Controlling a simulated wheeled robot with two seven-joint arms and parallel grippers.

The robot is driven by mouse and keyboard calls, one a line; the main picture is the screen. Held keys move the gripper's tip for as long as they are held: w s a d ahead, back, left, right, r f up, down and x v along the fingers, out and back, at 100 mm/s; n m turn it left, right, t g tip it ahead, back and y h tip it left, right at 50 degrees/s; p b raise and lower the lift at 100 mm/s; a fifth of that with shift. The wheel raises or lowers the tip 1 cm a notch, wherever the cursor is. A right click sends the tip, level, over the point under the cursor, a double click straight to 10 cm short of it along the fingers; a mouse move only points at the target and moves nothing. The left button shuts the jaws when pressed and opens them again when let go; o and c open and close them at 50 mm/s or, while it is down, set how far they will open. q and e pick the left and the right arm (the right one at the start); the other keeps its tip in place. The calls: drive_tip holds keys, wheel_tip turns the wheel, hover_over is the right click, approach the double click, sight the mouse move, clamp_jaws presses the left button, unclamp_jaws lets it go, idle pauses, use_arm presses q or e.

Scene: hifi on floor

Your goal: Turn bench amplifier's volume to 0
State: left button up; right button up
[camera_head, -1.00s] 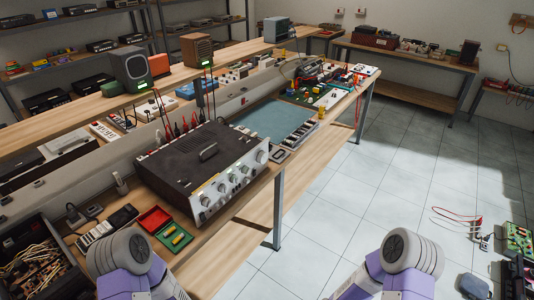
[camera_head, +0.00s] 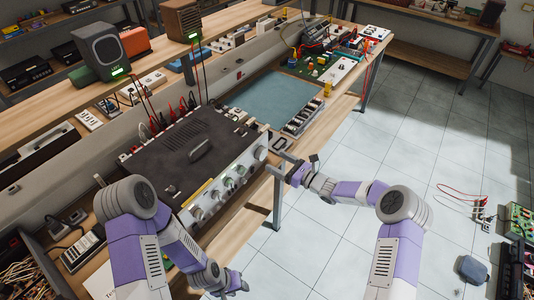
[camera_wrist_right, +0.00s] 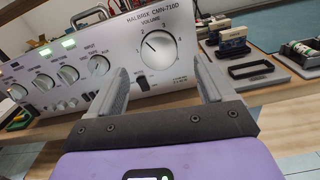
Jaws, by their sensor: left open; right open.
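The bench amplifier (camera_head: 165,160), a dark-topped box with a silver front, stands on the wooden bench. Its large silver volume knob (camera_head: 261,153) is at the front panel's right end. In the right wrist view the volume knob (camera_wrist_right: 160,52) sits under the word VOLUME, its dark pointer line aimed up and left. My right gripper (camera_head: 285,160) is open in front of this knob, its fingers either side of it in the wrist view; contact is not visible. My left gripper (camera_head: 240,287) is open and empty, low in front of the bench.
Smaller knobs (camera_head: 228,183) line the panel left of the volume knob, with a small switch (camera_wrist_right: 143,83) below it. A black open frame (camera_wrist_right: 258,69) and small parts lie right of the amplifier. A blue mat (camera_head: 262,103) lies behind.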

sight(264, 155)
drive_tip(key=x, duration=0.5)
drive_tip(key=shift+w+a+b, duration=0.15)
drive_tip(key=shift+a+b, duration=0.15)
drive_tip(key=shift+a, duration=0.05)
drive_tip(key=c, duration=1.1)
drive_tip(key=shift+o, duration=0.2)
drive_tip(key=shift+f, duration=0.1)
